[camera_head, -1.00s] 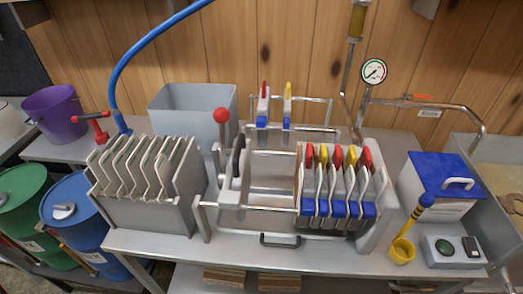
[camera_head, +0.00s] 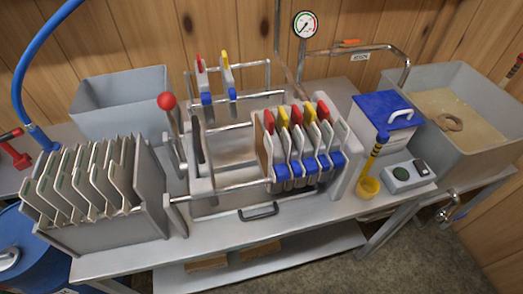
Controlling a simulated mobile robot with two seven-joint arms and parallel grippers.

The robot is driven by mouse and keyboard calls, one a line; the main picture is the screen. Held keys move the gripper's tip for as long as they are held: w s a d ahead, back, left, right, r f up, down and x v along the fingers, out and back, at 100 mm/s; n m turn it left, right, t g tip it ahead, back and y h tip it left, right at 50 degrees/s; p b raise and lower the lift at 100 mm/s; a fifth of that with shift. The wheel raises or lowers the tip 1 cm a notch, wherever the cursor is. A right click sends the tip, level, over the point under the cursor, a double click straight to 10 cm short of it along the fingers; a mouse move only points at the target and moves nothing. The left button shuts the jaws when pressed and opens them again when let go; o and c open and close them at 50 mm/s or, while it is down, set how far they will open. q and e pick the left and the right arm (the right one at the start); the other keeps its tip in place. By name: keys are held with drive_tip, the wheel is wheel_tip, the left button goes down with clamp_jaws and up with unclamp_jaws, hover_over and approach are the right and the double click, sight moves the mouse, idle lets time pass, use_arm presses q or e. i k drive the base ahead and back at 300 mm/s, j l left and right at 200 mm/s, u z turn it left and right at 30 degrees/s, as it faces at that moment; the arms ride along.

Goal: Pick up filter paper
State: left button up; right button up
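No sheet that I can surely name as filter paper shows. A grey rack (camera_head: 100,235) at the left of the metal table holds several upright, pale, thin-edged plates (camera_head: 85,180); I cannot tell whether paper is among them. The filter press (camera_head: 228,180) stands in the middle, with several plates with red and yellow tops and blue lower corners (camera_head: 302,145) packed at its right end. Two more such plates (camera_head: 214,78) stand apart on a rack behind it. A white box with a closed blue lid (camera_head: 388,115) stands to the right. Neither gripper is in view.
A grey bin (camera_head: 120,105) stands behind the plate rack. A tank of tan liquid (camera_head: 455,110) stands at the far right. Open floor (camera_head: 420,260) lies at the lower right.

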sight(263, 142)
drive_tip(key=l+u, duration=0.15)
drive_tip(key=u, duration=1.2)
drive_tip(key=k+l+u, duration=0.2)
drive_tip(key=l, duration=0.2)
